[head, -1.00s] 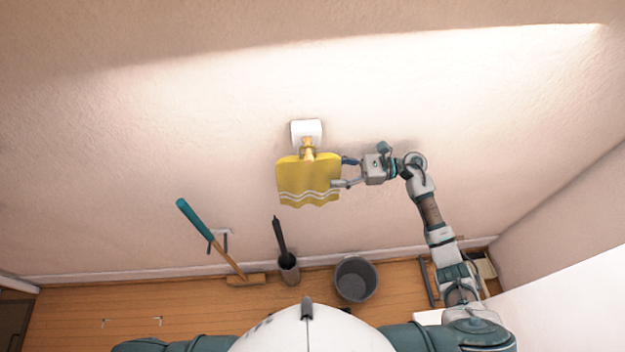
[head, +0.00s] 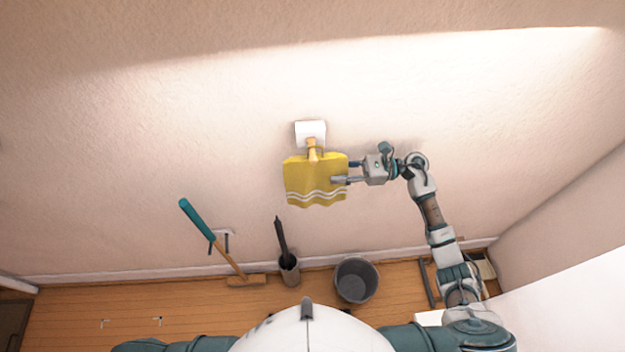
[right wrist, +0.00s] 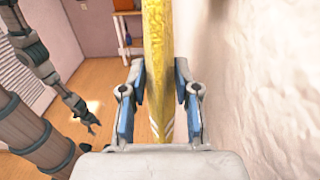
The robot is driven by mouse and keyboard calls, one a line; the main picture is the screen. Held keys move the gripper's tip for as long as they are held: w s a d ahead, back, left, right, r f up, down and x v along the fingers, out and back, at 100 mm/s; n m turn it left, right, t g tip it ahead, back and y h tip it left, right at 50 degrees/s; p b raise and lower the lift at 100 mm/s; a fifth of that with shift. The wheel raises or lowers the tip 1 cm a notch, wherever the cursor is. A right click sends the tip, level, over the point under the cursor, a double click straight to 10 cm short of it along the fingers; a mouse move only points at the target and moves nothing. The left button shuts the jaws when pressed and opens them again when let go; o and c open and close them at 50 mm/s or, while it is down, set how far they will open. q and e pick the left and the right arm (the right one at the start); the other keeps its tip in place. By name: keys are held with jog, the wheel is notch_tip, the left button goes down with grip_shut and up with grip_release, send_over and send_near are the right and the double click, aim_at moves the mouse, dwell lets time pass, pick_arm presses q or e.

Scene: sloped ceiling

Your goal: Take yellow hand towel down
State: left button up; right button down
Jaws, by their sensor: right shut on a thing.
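The yellow hand towel (head: 315,181) with white wavy stripes hangs at a wooden peg (head: 312,150) on a white wall plate (head: 310,132). My right gripper (head: 347,172) reaches it from the right and is shut on its right edge. In the right wrist view the towel (right wrist: 157,60) runs edge-on between the two blue-padded fingers (right wrist: 160,105). I cannot tell whether the towel's loop is still around the peg. My left gripper is not in the head view; an arm with an open-looking gripper (right wrist: 88,118) shows at the left of the right wrist view.
The wall around the towel is clear.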

jog(key=shift+a+r+p, duration=0.1)
jog(key=shift+r+p, duration=0.3)
jog(key=shift+r, duration=0.95)
jog(key=s, duration=0.8)
jog(key=shift+s+d, duration=0.2)
jog(key=shift+s, duration=0.05)
